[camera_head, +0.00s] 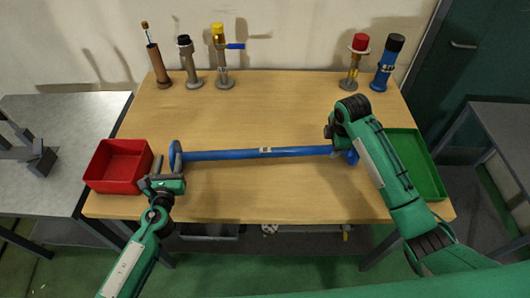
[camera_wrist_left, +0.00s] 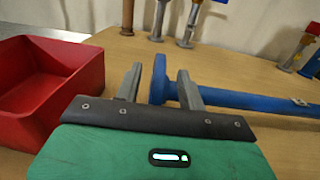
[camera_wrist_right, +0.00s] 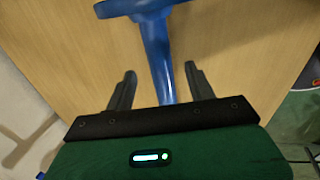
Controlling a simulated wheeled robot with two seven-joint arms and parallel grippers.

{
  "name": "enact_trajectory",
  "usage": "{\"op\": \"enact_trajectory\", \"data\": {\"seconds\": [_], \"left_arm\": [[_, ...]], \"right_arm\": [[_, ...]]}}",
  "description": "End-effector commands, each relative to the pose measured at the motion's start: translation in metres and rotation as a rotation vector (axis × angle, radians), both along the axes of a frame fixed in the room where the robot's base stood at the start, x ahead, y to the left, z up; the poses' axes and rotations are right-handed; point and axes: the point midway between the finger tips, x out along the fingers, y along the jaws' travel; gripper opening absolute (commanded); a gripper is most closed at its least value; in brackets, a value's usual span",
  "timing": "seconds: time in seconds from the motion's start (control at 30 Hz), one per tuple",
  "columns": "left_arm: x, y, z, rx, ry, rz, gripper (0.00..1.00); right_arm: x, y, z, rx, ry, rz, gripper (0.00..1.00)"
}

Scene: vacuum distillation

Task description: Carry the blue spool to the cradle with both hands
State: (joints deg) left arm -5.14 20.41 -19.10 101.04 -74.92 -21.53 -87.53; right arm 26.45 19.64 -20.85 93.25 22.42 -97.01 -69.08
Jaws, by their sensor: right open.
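The blue spool (camera_head: 225,154) lies across the middle of the table, a long pipe with a flange at each end. My left gripper (camera_head: 166,178) is at its left end, with fingers apart. In the left wrist view the left flange (camera_wrist_left: 158,78) shows between the fingers; I cannot tell contact. My right gripper (camera_head: 336,146) is over the right end, partly hiding it. In the right wrist view the pipe (camera_wrist_right: 157,55) runs between the open fingers. A grey bracket-like stand (camera_head: 38,160) on the left side table may be the cradle; it is cut off.
A red bin (camera_head: 120,178) stands close left of my left gripper. A green tray (camera_head: 425,170) lies under my right arm. Several valves and fittings (camera_head: 222,60) stand along the table's back edge. The table (camera_head: 270,110) is clear behind the spool.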

Motion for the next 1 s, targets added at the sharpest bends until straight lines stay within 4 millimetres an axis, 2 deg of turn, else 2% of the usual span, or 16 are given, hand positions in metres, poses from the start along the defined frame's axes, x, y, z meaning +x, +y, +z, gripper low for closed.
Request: {"op": "enact_trajectory", "data": {"seconds": [0.1, 0.3, 0.5, 0.77, 0.83, 1.0], "left_arm": [[0.022, 0.000, 0.001, 0.000, -0.002, 0.000, 0.40], [0.047, 0.000, 0.000, 0.000, -0.001, 0.001, 0.40], [0.058, 0.000, 0.000, 0.000, 0.000, 0.000, 0.40], [0.058, 0.000, 0.000, 0.000, 0.000, 0.000, 0.40], [0.058, 0.000, 0.000, 0.000, 0.000, 0.000, 0.32], [0.058, 0.000, 0.000, 0.000, 0.000, 0.000, 0.00]], "right_arm": [[0.005, 0.001, -0.021, 0.001, 0.002, -0.002, 0.55], [0.012, 0.000, -0.045, 0.001, 0.000, -0.002, 0.55], [0.015, 0.000, -0.055, 0.001, -0.001, -0.001, 0.55], [0.015, 0.000, -0.056, 0.000, -0.001, 0.000, 0.55], [0.015, 0.000, -0.056, 0.000, -0.001, 0.000, 0.47], [0.015, 0.000, -0.056, 0.000, -0.001, 0.000, 0.14]]}}
